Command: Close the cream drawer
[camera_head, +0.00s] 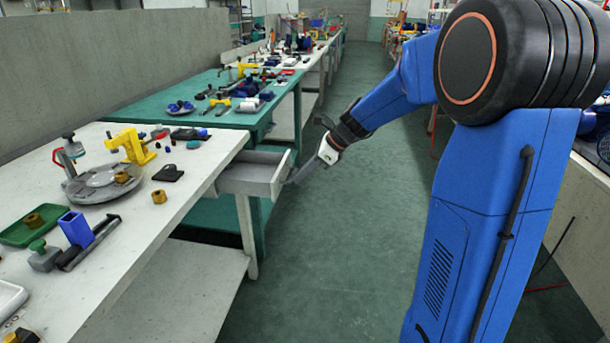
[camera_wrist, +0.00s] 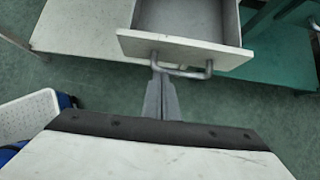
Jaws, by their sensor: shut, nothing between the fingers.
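The cream drawer (camera_head: 250,176) is pulled out from the end of the near white workbench, and its open tray shows from above. In the wrist view, its pale front panel (camera_wrist: 185,50) and the inside of the drawer show at the top. A grey bar handle (camera_wrist: 182,72) sticks out from the front. My gripper (camera_wrist: 159,76) is shut and empty, with its fingertips close to the left end of the handle. Contact cannot be told. In the head view, my gripper (camera_head: 292,181) is just right of the drawer front.
The white workbench (camera_head: 205,160) holds a round grey fixture (camera_head: 100,183), a yellow clamp and several small parts. A green-topped bench (camera_head: 190,95) stands behind it. The green aisle floor (camera_head: 340,230) is clear.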

